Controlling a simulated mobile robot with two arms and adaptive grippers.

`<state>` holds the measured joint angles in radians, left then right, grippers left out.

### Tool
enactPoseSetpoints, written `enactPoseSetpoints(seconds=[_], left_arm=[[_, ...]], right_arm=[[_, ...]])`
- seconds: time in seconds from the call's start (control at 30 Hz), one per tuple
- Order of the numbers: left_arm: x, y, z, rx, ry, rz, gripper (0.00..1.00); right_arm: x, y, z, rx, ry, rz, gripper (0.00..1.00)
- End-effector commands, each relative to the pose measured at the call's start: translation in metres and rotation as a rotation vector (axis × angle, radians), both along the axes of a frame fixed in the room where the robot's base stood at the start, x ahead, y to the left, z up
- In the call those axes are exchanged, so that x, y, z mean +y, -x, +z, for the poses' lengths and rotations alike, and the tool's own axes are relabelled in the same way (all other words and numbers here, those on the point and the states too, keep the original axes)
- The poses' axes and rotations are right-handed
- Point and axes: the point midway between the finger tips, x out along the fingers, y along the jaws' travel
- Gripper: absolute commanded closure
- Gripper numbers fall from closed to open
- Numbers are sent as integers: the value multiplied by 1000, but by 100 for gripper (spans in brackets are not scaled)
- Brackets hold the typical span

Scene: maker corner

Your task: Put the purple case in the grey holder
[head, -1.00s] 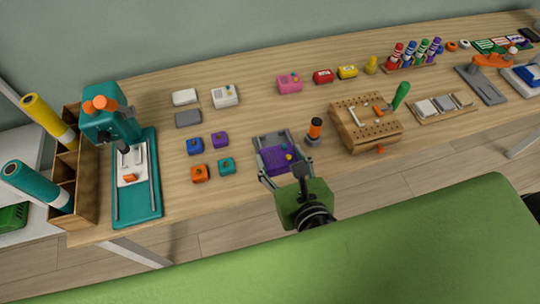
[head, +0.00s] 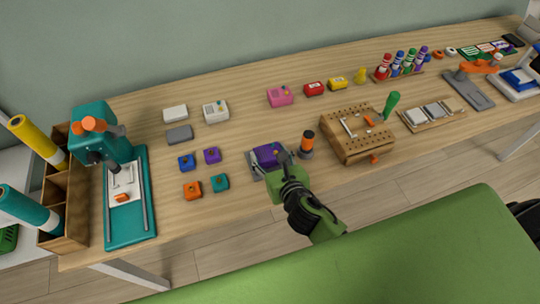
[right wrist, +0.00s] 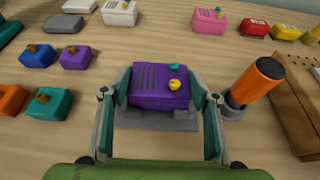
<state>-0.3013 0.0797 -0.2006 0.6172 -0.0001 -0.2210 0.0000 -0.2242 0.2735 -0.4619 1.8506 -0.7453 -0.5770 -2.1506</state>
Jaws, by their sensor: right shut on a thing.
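The purple case (right wrist: 160,88) has a yellow knob and a teal knob on top. My right gripper (right wrist: 163,98) is shut on it, with one finger along each side. The case also shows in the head view (head: 267,153), just beyond the green gripper body. The grey holder (right wrist: 157,124) lies directly under the case, and its near edge shows in front of it. In the head view a strip of the holder (head: 255,172) shows left of the gripper. I cannot tell whether the case rests fully in it. My left gripper is not in view.
An orange and black cylinder on a grey stand (right wrist: 252,84) is close to the right finger. A wooden block with holes (head: 355,130) is further right. Small blue, purple, orange and teal (head: 219,183) cases sit to the left, with clear table between.

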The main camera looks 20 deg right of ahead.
Motion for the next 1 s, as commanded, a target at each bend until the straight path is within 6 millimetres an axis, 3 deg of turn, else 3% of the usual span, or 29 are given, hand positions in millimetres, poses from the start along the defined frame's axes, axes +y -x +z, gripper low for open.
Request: enactPoseSetpoints(seconds=[0.4, 0.43, 0.47, 0.87, 1.0], left_arm=[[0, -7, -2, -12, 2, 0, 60], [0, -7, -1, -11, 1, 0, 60], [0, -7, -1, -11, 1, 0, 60], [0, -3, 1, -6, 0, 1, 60], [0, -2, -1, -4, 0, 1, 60]], right_arm=[[0, 0, -7, -2, 0, 1, 68], [0, 0, -7, -1, 0, 1, 37], [0, 0, -7, -1, 0, 0, 29], [0, 0, -2, -2, 0, 0, 28], [0, 17, 1, 1, 1, 2, 28]])
